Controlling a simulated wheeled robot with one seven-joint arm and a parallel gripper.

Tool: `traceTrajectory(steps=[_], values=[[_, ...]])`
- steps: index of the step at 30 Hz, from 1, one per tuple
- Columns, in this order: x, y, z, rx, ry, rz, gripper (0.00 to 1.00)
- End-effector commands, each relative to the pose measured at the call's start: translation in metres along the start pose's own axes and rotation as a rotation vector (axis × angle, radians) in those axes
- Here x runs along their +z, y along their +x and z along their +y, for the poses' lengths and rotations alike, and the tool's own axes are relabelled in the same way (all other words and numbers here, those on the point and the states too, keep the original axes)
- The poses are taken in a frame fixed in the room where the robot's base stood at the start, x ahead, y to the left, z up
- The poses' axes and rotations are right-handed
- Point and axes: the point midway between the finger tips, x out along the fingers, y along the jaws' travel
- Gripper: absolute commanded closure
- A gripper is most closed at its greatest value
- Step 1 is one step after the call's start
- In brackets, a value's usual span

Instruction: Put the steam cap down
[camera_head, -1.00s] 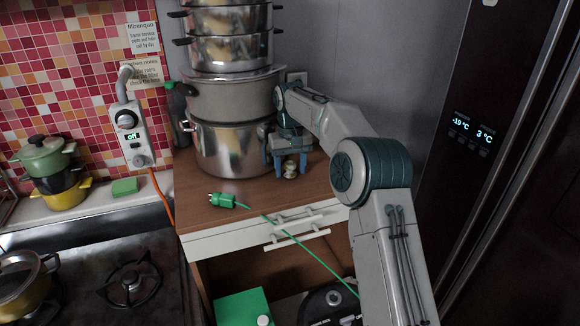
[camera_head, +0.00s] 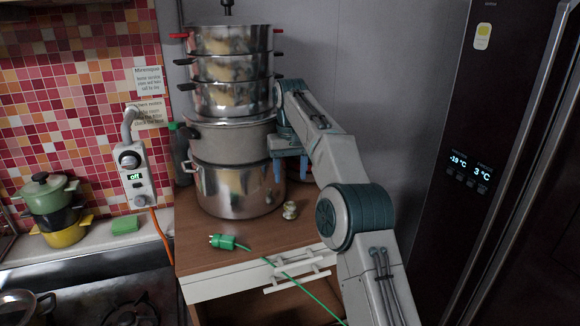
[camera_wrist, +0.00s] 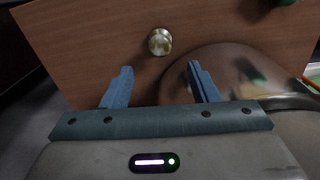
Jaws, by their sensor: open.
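The steam cap (camera_head: 290,210), a small brass-coloured knob-like piece, stands on the wooden counter just right of the big steel pot. In the wrist view the steam cap (camera_wrist: 160,42) sits on bare wood beyond the fingertips, roughly centred between them. My gripper (camera_head: 290,174) is open and empty, pointing down above the cap and apart from it. The two blue fingers of my gripper (camera_wrist: 159,72) also show spread in the wrist view, with nothing between them.
A tall pot stack (camera_head: 232,130) stands close left of my gripper. A green plug (camera_head: 226,242) with its cable lies on the counter (camera_head: 200,258) near the front edge. A dark fridge (camera_head: 490,150) is at the right. Bare wood lies in front of the cap.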

Motion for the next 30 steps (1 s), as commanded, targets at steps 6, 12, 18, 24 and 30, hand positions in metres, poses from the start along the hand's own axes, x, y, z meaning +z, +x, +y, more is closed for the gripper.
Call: traceTrajectory(steps=[6,12,18,24,30], values=[[0.000,-0.005,0.000,0.000,-0.001,-0.001,0.46],[0.008,-0.016,0.002,0.008,-0.001,0.013,0.46],[0.045,-0.048,0.013,0.039,0.005,0.060,0.46],[0.101,-0.068,0.027,0.067,0.033,0.113,0.46],[0.168,-0.072,0.042,0.085,0.078,0.166,0.46]])
